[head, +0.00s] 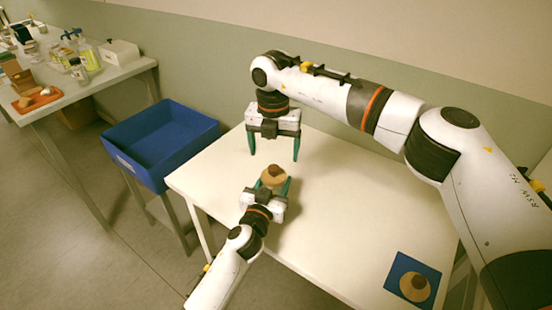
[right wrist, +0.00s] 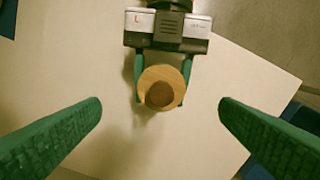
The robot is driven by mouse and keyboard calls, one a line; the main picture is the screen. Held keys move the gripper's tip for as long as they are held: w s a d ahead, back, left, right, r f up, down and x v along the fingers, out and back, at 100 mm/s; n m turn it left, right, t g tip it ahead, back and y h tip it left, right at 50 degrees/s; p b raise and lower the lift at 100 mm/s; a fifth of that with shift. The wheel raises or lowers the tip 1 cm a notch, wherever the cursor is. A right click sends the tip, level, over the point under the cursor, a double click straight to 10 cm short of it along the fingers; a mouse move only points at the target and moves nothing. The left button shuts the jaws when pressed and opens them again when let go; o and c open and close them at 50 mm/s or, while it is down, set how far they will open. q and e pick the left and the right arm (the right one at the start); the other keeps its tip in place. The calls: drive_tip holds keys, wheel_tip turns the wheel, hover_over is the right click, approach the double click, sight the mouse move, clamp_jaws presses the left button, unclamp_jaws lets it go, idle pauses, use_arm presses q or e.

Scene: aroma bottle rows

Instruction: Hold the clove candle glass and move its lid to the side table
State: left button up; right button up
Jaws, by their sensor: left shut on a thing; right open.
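The clove candle glass (head: 273,183) stands at the left part of the white table, mostly hidden by my left gripper. Its round tan lid (head: 273,174) with a darker brown knob is on top; the lid shows from above in the right wrist view (right wrist: 176,75). My left gripper (head: 274,186) is shut around the glass from the near side. My right gripper (head: 273,156) is open and empty, pointing down just behind and above the lid. In the right wrist view its fingers are spread on either side of the lid, apart from it.
A blue square (head: 394,281) with a round tan and brown shape on it lies at the white table's (head: 350,205) near right. A blue bin (head: 160,138) stands left of the table. A bench (head: 110,76) with bottles and an orange tray (head: 38,100) is far left. The table's middle is clear.

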sight(274, 170)
drive_tip(key=n, duration=0.5)
drive_tip(key=shift+s+n, duration=0.3)
drive_tip(key=n, duration=0.5)
drive_tip(key=shift+s+d+r+t, duration=0.1)
drive_tip(key=shift+s+r+t, duration=0.15)
drive_tip(key=shift+t, duration=0.15)
drive_tip(key=n, duration=0.5)
drive_tip(key=shift+s+r+n+t, duration=0.1)
drive_tip(key=shift+s+n+t, duration=0.2)
drive_tip(key=f+n+t, duration=0.1)
drive_tip(key=f+n, duration=0.1)
drive_tip(key=n, duration=0.6)
drive_tip(key=w+f+n+t, duration=0.1)
drive_tip(key=f+n, duration=0.2)
drive_tip(key=n, duration=0.5)
drive_tip(key=f+n, duration=0.3)
drive_tip(key=n, duration=0.5)
drive_tip(key=shift+w+f+t+y, duration=0.2)
drive_tip(key=shift+w+t+y, duration=0.05)
drive_tip(key=shift+t+y, duration=0.15)
drive_tip(key=shift+c, duration=0.3)
